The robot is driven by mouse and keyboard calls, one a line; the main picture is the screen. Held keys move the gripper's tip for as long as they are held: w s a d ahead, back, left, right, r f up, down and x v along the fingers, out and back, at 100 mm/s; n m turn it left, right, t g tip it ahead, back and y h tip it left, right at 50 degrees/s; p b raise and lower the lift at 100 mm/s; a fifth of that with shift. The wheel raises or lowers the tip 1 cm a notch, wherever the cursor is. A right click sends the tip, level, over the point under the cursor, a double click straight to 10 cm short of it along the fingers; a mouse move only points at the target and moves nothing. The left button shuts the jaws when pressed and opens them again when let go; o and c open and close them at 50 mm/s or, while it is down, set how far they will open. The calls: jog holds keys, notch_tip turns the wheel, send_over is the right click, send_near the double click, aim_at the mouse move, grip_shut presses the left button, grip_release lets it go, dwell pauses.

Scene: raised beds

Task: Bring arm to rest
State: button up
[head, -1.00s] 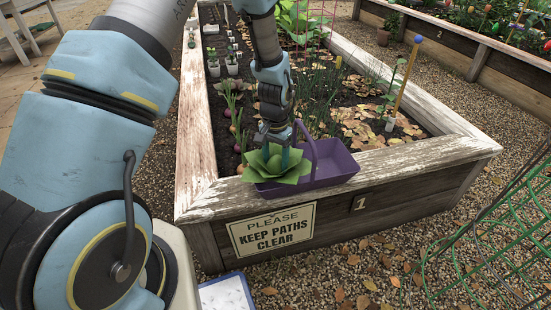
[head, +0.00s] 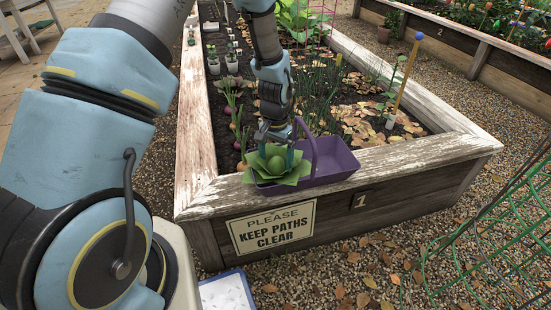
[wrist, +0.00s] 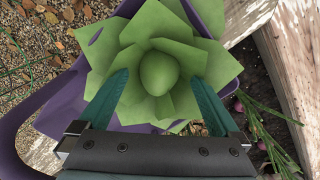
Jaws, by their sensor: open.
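My gripper (head: 275,146) hangs just above a leafy green cabbage-like head (head: 277,166) at the left end of a purple trug (head: 335,165). In the wrist view, the two teal fingers of my gripper (wrist: 163,100) are spread wide, with the green head (wrist: 160,72) between and beyond them. I cannot tell whether the fingers touch the leaves. The purple trug (wrist: 62,92) shows around the leaves, and its handle arches up beside my gripper in the head view. The trug rests on the front board of the raised bed.
The weathered bed frame (head: 430,150) surrounds soil with onions (head: 235,112), seedling pots (head: 231,62) and a blue-topped stake (head: 406,75). A sign (head: 272,228) is on its front. Green wire cages (head: 505,230) stand at right on gravel.

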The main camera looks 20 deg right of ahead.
jog(key=shift+r, duration=0.1)
notch_tip(320, 180, up, 12)
jog(key=p, duration=1)
dwell(0.5)
jog(key=w+a+r+n+t, duration=0.1)
jog(key=a+r+n, duration=0.2)
jog(key=a+r, duration=0.6)
jog(key=w+a+r+n, duration=0.1)
jog(key=a+r+n, duration=0.3)
jog(key=a, duration=0.8)
jog(key=s+a+r+n, duration=0.2)
jog(key=s+a+r, duration=0.35)
jog(key=a, duration=0.35)
notch_tip(320, 180, up, 12)
jog(key=p, duration=1.2)
jog(key=shift+s+r+n+t, duration=0.2)
jog(key=shift+r+n+t, duration=0.05)
jog(key=shift+n+t, duration=0.05)
